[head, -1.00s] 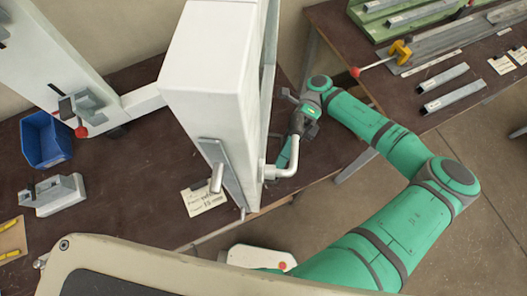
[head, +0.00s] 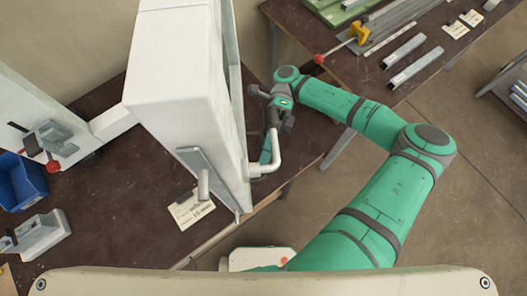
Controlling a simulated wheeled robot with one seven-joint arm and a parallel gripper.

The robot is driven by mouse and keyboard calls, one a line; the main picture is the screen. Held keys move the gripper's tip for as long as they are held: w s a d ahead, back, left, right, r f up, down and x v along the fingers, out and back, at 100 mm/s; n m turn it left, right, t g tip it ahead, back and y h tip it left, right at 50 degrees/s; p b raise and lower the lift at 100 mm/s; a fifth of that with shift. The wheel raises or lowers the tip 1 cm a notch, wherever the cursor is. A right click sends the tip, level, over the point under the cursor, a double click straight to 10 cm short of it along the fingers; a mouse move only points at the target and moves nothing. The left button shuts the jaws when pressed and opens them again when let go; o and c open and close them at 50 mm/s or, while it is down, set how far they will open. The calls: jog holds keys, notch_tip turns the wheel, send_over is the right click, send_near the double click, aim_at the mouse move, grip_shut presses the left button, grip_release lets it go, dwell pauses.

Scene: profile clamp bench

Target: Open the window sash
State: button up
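The white window unit (head: 176,65) stands upright on the dark bench, seen from above and end-on. An L-shaped white handle (head: 267,165) sticks out from its right side, with its free arm bent towards the far side. My gripper (head: 273,121) is at the free end of this handle, right of the window. Its dark fingers overlap the handle's tip. I cannot tell whether they are closed on it. The sash's front face is mostly hidden by the edge-on view, and I see no clear opening.
A grey clamp with a red knob (head: 53,166), a blue bin (head: 20,182) and a grey fixture (head: 38,237) are at the left. A paper label (head: 188,210) lies by the window. Floor shows between the benches.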

jog(key=shift+r, duration=0.45)
jog(key=o, duration=1.4)
jog(key=s+r, duration=0.1)
jog(key=r, duration=0.1)
jog(key=s+r, duration=0.2)
jog(key=r, duration=0.1)
jog(key=s+r, duration=0.2)
jog(key=r, duration=0.1)
jog(key=shift+r, duration=0.1)
jog(key=s+r, duration=0.1)
jog(key=s, duration=0.1)
jog(key=s+r, duration=0.1)
jog(key=s, duration=0.2)
jog(key=s+r, duration=0.1)
jog(key=s, duration=0.2)
jog(key=c, duration=1.4)
jog(key=shift+s+r, duration=0.3)
jog(key=shift+s, duration=0.3)
jog(key=shift+c, duration=0.3)
